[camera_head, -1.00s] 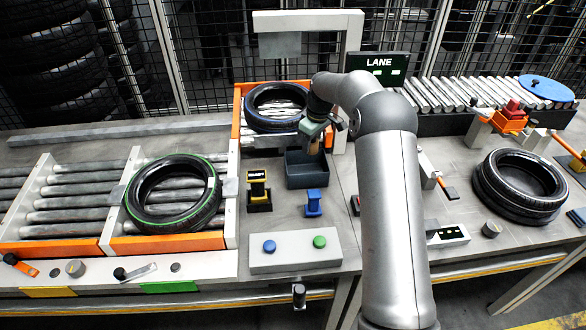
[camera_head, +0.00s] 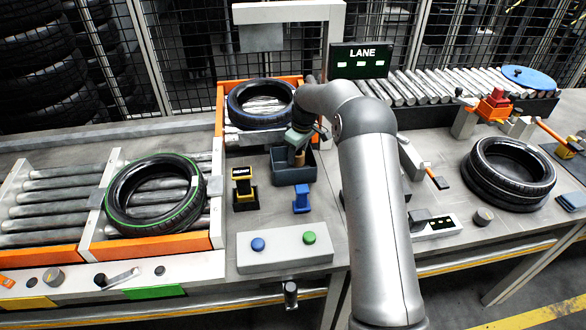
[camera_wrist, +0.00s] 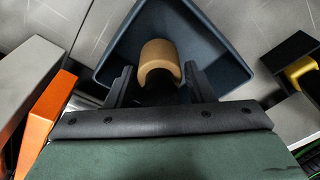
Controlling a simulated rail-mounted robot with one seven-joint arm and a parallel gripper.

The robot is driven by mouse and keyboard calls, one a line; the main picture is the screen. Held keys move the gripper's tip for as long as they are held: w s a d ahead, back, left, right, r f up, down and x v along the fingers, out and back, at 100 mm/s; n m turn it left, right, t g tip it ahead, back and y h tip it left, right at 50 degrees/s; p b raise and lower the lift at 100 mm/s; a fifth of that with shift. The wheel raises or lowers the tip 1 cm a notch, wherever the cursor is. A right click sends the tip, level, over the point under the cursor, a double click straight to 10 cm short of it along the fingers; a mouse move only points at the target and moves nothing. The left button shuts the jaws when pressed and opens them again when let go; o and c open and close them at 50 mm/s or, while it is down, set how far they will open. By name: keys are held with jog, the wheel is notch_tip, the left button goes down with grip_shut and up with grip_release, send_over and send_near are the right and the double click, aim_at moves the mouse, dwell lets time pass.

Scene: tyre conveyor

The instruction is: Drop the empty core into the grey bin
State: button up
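The empty core (camera_wrist: 160,60) is a short tan cylinder. In the wrist view it sits between the two dark fingers of my gripper (camera_wrist: 160,78), which appear to touch its sides. The grey bin (camera_wrist: 228,62) is an open, dark blue-grey box around and below the core in that view. In the head view my gripper (camera_head: 300,146) points down over the bin (camera_head: 293,176), with the core (camera_head: 300,158) showing below it at the bin's mouth. How far the core is above the bin floor cannot be told.
A tyre (camera_head: 262,103) lies in an orange-sided bay behind the bin. A black-and-yellow stand (camera_head: 243,188) and a blue stand (camera_head: 301,199) are in front. A button box (camera_head: 285,248) is nearer. Another tyre (camera_head: 155,195) lies on rollers at left.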

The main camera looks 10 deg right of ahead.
jog(key=shift+o, duration=1)
notch_tip(320, 180, up, 17)
jog(key=s+d+b, duration=0.1)
jog(key=s, duration=0.1)
jog(key=shift+d, duration=0.4)
jog(key=shift+r, duration=0.1)
jog(key=s+a+r+m+h, duration=0.1)
jog(key=s+a+m, duration=0.1)
jog(key=s, duration=0.9)
jog(key=s+a+m, duration=0.1)
jog(key=s+m, duration=0.1)
jog(key=s, duration=0.8)
jog(key=s+f+m, duration=0.2)
jog(key=s+f, duration=0.2)
jog(key=s, duration=0.7)
jog(key=s+f+m, duration=0.2)
jog(key=s+f, duration=0.2)
jog(key=s, duration=0.7)
jog(key=shift+s+d+m+g, duration=0.3)
jog(key=shift+s+g, duration=0.1)
